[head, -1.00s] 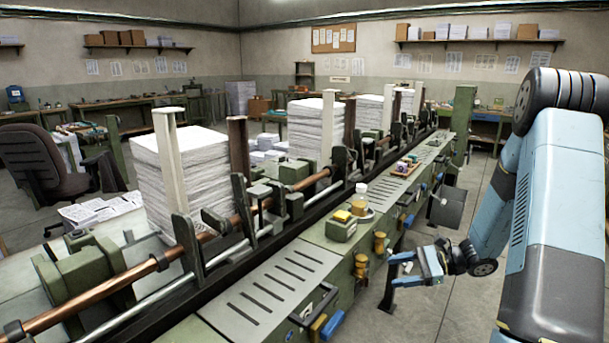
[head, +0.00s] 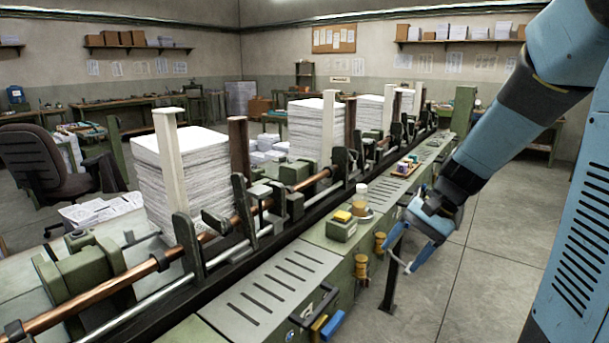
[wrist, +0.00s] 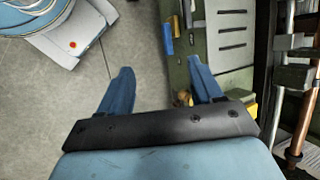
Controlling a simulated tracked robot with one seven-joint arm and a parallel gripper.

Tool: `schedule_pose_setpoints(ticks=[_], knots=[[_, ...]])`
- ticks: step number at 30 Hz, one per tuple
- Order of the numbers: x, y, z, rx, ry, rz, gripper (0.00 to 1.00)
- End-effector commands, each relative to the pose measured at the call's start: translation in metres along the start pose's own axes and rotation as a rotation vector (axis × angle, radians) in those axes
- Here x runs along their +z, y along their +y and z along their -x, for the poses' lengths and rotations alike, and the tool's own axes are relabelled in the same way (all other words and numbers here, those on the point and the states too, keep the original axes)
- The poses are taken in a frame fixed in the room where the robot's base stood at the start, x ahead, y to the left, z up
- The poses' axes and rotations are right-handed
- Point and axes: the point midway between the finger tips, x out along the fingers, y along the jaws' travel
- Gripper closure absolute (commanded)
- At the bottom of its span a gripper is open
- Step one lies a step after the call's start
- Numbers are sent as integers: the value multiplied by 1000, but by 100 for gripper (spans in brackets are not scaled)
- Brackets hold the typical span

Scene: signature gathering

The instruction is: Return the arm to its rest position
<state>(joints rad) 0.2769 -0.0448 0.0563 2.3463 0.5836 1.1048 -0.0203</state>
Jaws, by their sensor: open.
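My gripper (head: 398,252) hangs at the right side of the long green machine in the head view, with its jaws pointing down and toward me. In the wrist view my gripper (wrist: 156,82) has its two blue fingers spread apart with nothing between them. Bare grey floor shows between the fingers. My right finger overlaps the edge of the green machine (wrist: 228,75) in that view; I cannot tell whether it touches. My arm (head: 500,130) comes down from the upper right of the head view.
The green machine (head: 262,298) runs from front to back with paper stacks (head: 187,165) along it. A green box (head: 341,230) with a yellow item stands on its ledge, a jar (head: 361,192) close by. Open floor (head: 505,225) lies to the right. An office chair (head: 50,165) is at left.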

Motion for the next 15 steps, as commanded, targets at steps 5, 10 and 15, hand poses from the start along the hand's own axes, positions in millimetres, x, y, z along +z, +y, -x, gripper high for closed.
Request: schedule_pose_setpoints(ticks=[5,10,15], knots=[[29,2,19,82,109,125,35],[53,6,37,155,215,239,35],[76,12,54,221,326,350,35]])
